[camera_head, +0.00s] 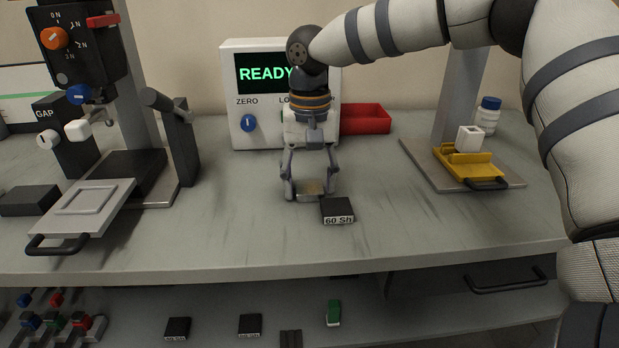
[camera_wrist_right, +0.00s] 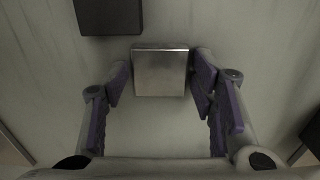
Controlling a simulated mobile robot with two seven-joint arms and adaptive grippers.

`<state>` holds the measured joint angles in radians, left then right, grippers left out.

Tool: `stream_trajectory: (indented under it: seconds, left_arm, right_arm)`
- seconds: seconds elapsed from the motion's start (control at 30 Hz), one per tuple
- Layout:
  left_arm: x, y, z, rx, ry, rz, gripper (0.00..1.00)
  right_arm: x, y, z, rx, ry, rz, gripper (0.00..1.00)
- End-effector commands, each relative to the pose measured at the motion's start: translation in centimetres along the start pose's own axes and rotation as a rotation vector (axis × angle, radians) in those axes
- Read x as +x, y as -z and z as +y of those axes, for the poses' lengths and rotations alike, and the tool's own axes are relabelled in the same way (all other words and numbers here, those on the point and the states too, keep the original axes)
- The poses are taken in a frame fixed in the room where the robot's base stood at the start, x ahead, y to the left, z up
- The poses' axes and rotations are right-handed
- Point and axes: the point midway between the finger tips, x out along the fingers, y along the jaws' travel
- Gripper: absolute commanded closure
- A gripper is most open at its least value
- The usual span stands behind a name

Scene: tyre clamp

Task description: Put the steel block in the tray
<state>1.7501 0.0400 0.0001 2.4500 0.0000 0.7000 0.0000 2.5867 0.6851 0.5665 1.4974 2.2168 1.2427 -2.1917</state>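The steel block (camera_wrist_right: 160,72) is a small shiny square block on the bench. In the head view it shows partly between the fingers (camera_head: 313,187). My right gripper (camera_head: 312,192) points down over it, and in the right wrist view its two fingers (camera_wrist_right: 160,80) stand on either side of the block. The fingers look open, with only narrow gaps beside the block; contact is not clear. The red tray (camera_head: 366,119) is at the back of the bench, right of the READY box. My left gripper is not in view.
A black block marked 60 Sh (camera_head: 338,211) lies just in front and right of my right gripper. The READY box (camera_head: 256,95) stands behind it. A yellow holder (camera_head: 470,168) sits on a stand at right. A clamp stand (camera_head: 137,170) is at left.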

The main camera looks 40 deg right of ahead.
Motion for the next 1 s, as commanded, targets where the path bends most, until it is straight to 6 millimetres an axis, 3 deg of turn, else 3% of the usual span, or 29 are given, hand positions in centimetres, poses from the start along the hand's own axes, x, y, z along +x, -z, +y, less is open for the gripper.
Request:
stream_trajectory:
  seconds: [0.37,0.7,0.83,1.0]
  left_arm:
    - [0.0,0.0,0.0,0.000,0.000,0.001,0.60]
    - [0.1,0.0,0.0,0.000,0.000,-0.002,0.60]
    - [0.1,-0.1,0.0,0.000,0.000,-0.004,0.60]
    - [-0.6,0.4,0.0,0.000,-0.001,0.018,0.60]
  right_arm:
    - [-0.7,0.1,-0.1,-0.001,0.001,0.003,0.39]
    - [-9.3,0.1,-0.1,0.000,0.002,0.003,0.39]
    - [-11.4,0.1,-0.1,0.000,0.000,0.002,0.39]
    - [-12.4,-0.4,-0.5,-0.002,0.002,0.000,0.35]
